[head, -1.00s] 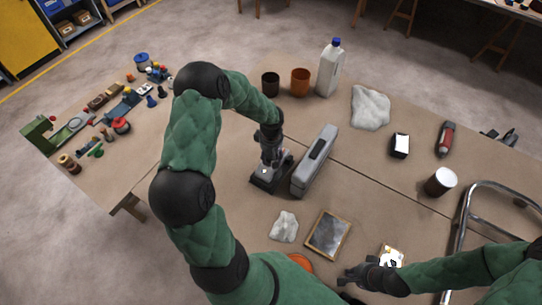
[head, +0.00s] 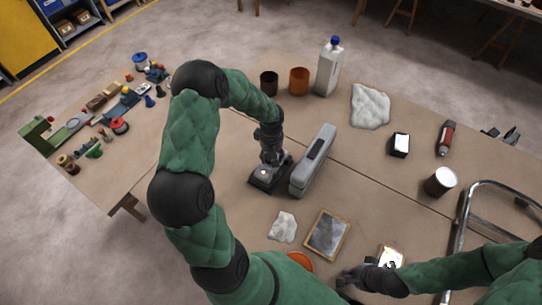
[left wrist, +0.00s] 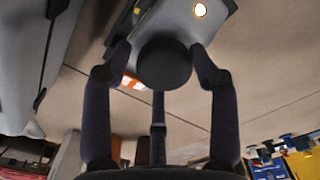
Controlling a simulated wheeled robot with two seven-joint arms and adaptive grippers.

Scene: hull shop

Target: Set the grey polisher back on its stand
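The grey polisher (head: 264,173) is beneath my left gripper (head: 268,134) on the table, left of the long grey case. In the left wrist view its light grey body (left wrist: 228,8) bears a lit lamp, and its round black knob (left wrist: 164,64) sits between the fingers. The polisher's underside is hidden, and I cannot make out the stand separately from the dark base. My right gripper (head: 345,280) looks open and empty, low in the picture.
The long grey case (head: 314,160) stands close to the polisher's right. A framed plate (head: 326,235), a white cloth (head: 283,228) and an orange disc (head: 300,261) lie nearer. Cups and a white jug (head: 329,70) stand behind. A metal rail (head: 462,225) is at right.

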